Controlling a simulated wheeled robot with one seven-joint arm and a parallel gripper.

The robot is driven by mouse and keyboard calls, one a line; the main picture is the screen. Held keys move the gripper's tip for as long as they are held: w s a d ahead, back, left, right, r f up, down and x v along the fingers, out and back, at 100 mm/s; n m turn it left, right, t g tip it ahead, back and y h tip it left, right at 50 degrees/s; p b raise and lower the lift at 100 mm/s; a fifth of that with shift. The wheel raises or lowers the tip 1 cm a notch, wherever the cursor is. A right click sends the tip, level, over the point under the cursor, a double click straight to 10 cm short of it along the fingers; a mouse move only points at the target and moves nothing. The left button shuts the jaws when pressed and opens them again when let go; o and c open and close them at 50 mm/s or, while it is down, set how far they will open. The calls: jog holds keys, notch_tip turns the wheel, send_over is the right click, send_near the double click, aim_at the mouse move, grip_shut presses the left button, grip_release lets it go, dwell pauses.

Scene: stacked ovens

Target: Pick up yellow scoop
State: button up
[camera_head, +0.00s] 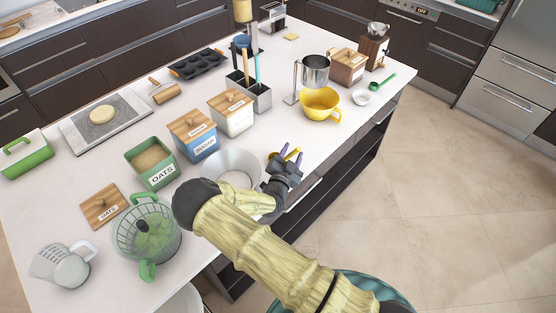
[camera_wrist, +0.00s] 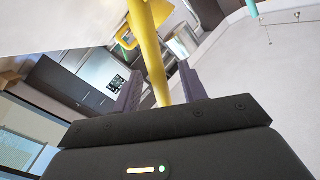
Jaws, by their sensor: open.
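The yellow scoop shows in the wrist view as a long yellow handle (camera_wrist: 161,62) running between the two purple fingers of my gripper (camera_wrist: 158,88). In the head view, only small yellow parts (camera_head: 273,155) show beside my gripper (camera_head: 288,157), at the island's front edge next to a clear bowl. The fingers stand apart with the handle between them. I cannot tell whether either finger touches it. The rest of the scoop is largely hidden by my gripper in the head view.
A clear bowl (camera_head: 235,166) stands just left of my gripper. A yellow pitcher (camera_head: 321,105), a small white dish (camera_head: 362,97) and a green scoop (camera_head: 383,81) lie farther back. Canisters, including sugar (camera_head: 195,138) and oats (camera_head: 152,164), stand left. A green-handled strainer (camera_head: 147,229) is near my arm.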

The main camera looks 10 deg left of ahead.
aim_at(294, 151)
jog(key=shift+c, duration=0.2)
grip_shut()
jog(key=shift+r, duration=0.1)
jog(key=shift+r+b, duration=0.6)
jog(key=shift+r, duration=0.2)
jog(key=shift+s+d+r+b, duration=0.3)
jog(key=shift+d+r+b, duration=0.15)
jog(key=shift+r+b, duration=0.25)
jog(key=s+d+b, duration=0.4)
jog(key=s+d, duration=0.6)
jog(key=d, duration=0.3)
jog(key=shift+s+d+r, duration=0.15)
jog(key=shift+s, duration=0.1)
